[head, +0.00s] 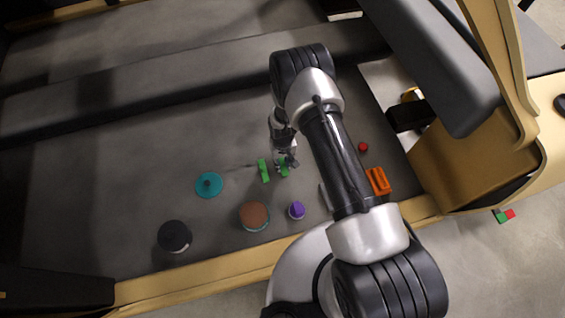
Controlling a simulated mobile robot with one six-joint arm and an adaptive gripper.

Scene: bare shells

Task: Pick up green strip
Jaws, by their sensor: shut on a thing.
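A green piece (284,170), which looks like the green strip, is between the fingertips of my gripper (287,163). My gripper points down and is shut on it, and the fingers hide part of it. I cannot tell whether the piece is clear of the grey surface. A second green piece (263,171), upright and narrow in the picture, is just left of my gripper and apart from it.
On the grey seat (110,190) are a teal disc (209,185), a dark round container (174,237), a brown-topped round container (254,216), a purple item (297,211), an orange block (378,181) and a red item (363,147). A wooden armrest (470,150) stands at right.

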